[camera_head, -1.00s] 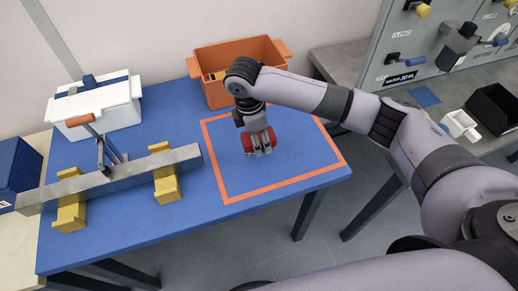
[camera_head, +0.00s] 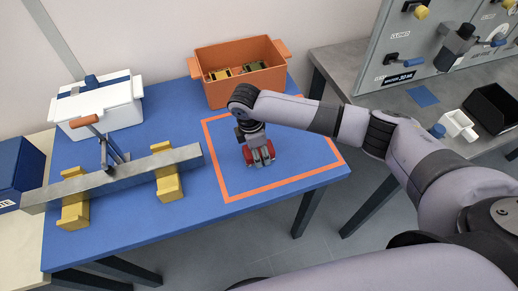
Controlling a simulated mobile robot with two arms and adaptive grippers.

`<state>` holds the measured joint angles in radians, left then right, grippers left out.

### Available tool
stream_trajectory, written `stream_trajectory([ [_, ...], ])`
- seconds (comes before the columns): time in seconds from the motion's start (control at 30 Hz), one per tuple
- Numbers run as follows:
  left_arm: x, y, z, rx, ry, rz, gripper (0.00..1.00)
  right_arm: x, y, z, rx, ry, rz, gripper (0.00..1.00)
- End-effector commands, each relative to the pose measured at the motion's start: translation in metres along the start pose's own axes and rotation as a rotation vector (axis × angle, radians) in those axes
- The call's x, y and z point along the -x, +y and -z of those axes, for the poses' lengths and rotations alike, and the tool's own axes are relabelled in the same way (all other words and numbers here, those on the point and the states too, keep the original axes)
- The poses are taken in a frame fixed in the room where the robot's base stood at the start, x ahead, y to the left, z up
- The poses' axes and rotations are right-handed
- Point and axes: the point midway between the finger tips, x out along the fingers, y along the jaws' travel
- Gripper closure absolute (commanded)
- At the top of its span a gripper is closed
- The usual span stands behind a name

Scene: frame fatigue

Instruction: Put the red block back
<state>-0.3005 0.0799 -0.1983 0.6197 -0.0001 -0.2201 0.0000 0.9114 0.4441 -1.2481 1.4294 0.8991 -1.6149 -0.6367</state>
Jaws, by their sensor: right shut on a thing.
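The red block (camera_head: 248,158) is in my right gripper (camera_head: 260,158), with red showing on both sides of the fingers. The gripper points down over the area inside the orange square outline (camera_head: 225,197) on the blue table. The block is at or just above the table surface; I cannot tell whether it touches. My right arm reaches in from the right. My left gripper is not in view.
An orange crate (camera_head: 201,84) with yellow and green pieces stands behind the square. A white box (camera_head: 100,105) with a blue strap is at the back left. A metal bar (camera_head: 130,176) rests on yellow supports (camera_head: 168,188) at the left. The square is otherwise clear.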

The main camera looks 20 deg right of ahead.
Motion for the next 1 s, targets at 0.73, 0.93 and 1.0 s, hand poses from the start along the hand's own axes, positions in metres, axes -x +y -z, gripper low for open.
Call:
stream_trajectory([
  [0.73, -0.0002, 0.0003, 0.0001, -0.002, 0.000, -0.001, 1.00, -0.0072, -0.0013, 0.0013, 0.001, 0.000, 0.003, 0.34],
  [0.93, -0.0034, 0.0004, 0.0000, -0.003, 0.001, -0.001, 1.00, -0.0062, -0.0003, 0.0012, 0.000, 0.000, 0.000, 0.34],
  [1.0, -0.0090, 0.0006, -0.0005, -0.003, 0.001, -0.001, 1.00, -0.0048, 0.0006, 0.0012, 0.001, 0.001, -0.003, 0.34],
])
